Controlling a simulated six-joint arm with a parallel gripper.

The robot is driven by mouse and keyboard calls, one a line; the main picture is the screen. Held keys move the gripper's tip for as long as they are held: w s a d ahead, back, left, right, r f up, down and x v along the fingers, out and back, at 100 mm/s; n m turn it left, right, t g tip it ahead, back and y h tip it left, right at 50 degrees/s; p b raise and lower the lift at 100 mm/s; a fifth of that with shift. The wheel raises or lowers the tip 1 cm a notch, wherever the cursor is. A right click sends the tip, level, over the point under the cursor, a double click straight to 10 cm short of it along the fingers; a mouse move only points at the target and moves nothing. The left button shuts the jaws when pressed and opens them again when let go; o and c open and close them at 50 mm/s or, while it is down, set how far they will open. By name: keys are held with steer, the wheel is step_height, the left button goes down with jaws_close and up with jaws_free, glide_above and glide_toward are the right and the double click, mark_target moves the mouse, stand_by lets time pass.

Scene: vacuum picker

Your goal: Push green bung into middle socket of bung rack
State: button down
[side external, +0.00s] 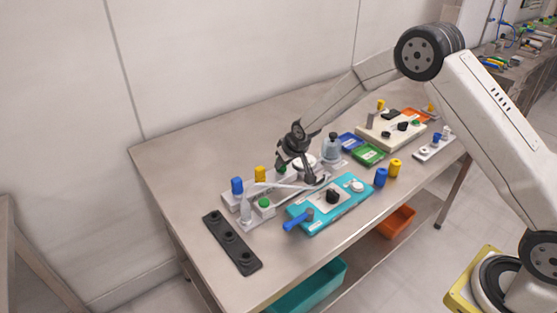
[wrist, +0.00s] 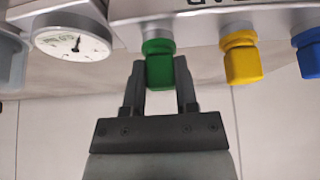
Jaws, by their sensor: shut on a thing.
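The green bung (wrist: 159,68) is between the fingertips of my gripper (wrist: 160,76) in the wrist view, with a finger on each side. My gripper is shut on it. The top of the bung meets a pale collar on a grey fitting, so it appears seated there or touching it. In the side view the green bung (side external: 281,169) is partly hidden by my gripper. A black bar with three round sockets (side external: 239,253), apparently the bung rack, lies near the left front of the table. Its sockets look empty.
Beside the green bung stand a yellow bung (wrist: 241,58) and a blue bung (wrist: 311,57). A round gauge (wrist: 72,44) is close on the other side. A teal tray (side external: 345,207) lies in front. The left part of the table (side external: 185,170) is clear.

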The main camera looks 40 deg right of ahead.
mark_target(283, 169)
steer(key=shift+r, duration=0.35)
steer(key=shift+r, duration=0.35)
steer(key=shift+r, duration=0.35)
steer(key=shift+r, duration=0.35)
steer(key=shift+r, duration=0.35)
steer(key=shift+r, duration=0.35)
steer(key=shift+r, duration=0.4)
steer(key=shift+a, duration=0.1)
